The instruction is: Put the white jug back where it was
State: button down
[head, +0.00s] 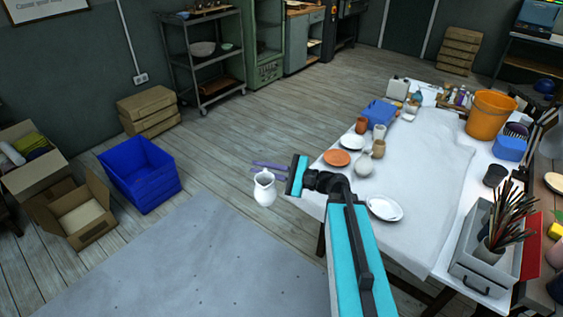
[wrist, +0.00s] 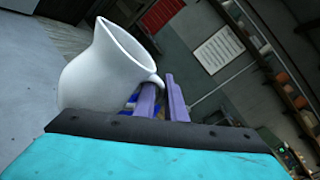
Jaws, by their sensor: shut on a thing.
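The white jug (head: 264,188) hangs upright in the air left of the table's near edge in the head view. In the wrist view the white jug (wrist: 100,68) fills the upper left, its handle by the purple fingers. My gripper (head: 268,167) has thin purple fingers that reach to the jug's handle side; it also shows in the wrist view (wrist: 158,98). The gripper is shut on the jug, at or near its handle. The exact contact is partly hidden behind the jug.
The white table (head: 450,195) holds an orange plate (head: 337,158), white plates (head: 384,208), a round pale pitcher (head: 365,164), small cups and a brush box (head: 485,262). A blue crate (head: 140,175) and cardboard boxes (head: 75,210) stand on the floor at left. Floor below the jug is clear.

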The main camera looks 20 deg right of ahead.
jog(key=shift+s+a+r+g+y, duration=0.15)
jog(key=shift+s+a, duration=0.1)
jog(key=shift+a, duration=0.35)
jog(key=shift+s+a+r+g+y, duration=0.15)
jog(key=shift+s+a, duration=0.1)
jog(key=shift+a, duration=0.3)
jog(key=shift+a, duration=0.15)
